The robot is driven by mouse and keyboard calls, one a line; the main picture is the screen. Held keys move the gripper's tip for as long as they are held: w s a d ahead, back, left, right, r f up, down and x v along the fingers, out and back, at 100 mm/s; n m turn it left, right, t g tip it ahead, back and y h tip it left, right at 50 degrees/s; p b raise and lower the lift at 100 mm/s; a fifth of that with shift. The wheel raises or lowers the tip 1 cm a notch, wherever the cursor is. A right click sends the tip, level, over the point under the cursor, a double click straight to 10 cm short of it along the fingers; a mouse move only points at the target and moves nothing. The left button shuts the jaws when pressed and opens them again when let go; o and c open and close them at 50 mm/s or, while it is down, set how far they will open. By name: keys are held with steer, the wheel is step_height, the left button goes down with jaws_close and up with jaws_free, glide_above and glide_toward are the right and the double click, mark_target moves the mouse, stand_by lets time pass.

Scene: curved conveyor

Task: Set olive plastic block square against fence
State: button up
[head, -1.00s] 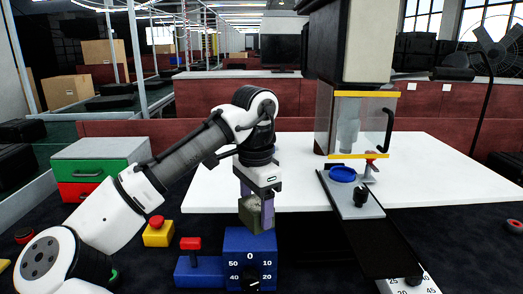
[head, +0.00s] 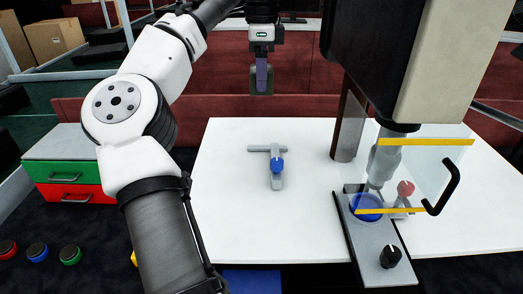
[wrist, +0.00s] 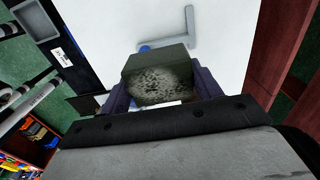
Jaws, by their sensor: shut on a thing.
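My gripper (head: 262,84) is shut on the olive plastic block (head: 254,82) and holds it in the air above the far part of the white table. In the wrist view the block (wrist: 160,64) sits between the two purple fingers, with a speckled pale patch on its near face. A grey bar-shaped piece with a blue knob, seemingly the fence (head: 256,149), lies on the table below and nearer than the block in the head view. It also shows in the wrist view (wrist: 190,25), partly hidden behind the block.
A press with a clear guard (head: 430,170) and yellow edges stands at the right. Below it is a grey plate (head: 368,242) with a blue dish (head: 366,208) and a black knob. A green and red drawer unit (head: 68,170) is at the left. The white table (head: 230,210) has free room.

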steer(key=shift+s+f+b, duration=0.1)
steer(key=shift+f+b, duration=0.35)
steer(key=shift+f, duration=9.25)
steer(key=shift+f, duration=0.1)
steer(key=shift+f, duration=0.5)
steer(key=o, duration=1)
steer(key=shift+o, duration=0.2)
